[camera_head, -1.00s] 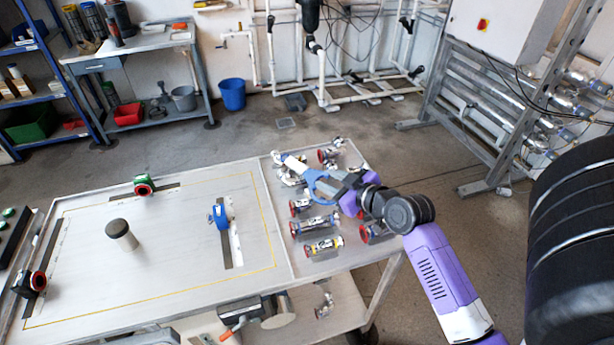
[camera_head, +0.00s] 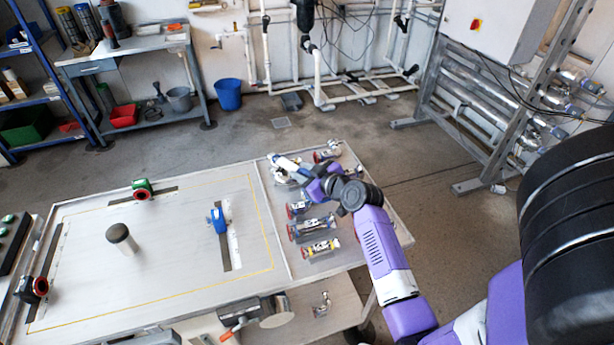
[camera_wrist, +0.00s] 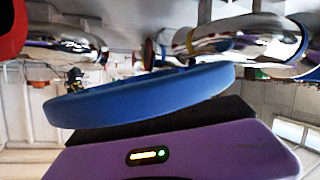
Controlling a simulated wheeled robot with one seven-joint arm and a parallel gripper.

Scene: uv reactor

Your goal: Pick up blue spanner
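A smooth, curved blue bar (camera_wrist: 140,97), which looks like part of the blue spanner, lies across the wrist view just beyond the purple body and dark part of my gripper. Its ends and any jaw are not clear. In the head view, my gripper (camera_head: 306,176) is low over the right part of the table among the metal pipe pieces, largely hidden by my purple wrist. Small blue parts show beside it, too small to name. The fingertips are not clear in either view, so I cannot tell whether they are around the blue bar.
Shiny pipe fittings (camera_head: 318,248) with coloured ends crowd the table's right part; some (camera_wrist: 245,42) show close in the wrist view. A blue clamp (camera_head: 218,220) and a dark-topped cylinder (camera_head: 121,237) stand on the large left panel (camera_head: 170,260). A metal pipe rack (camera_head: 480,115) stands behind right.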

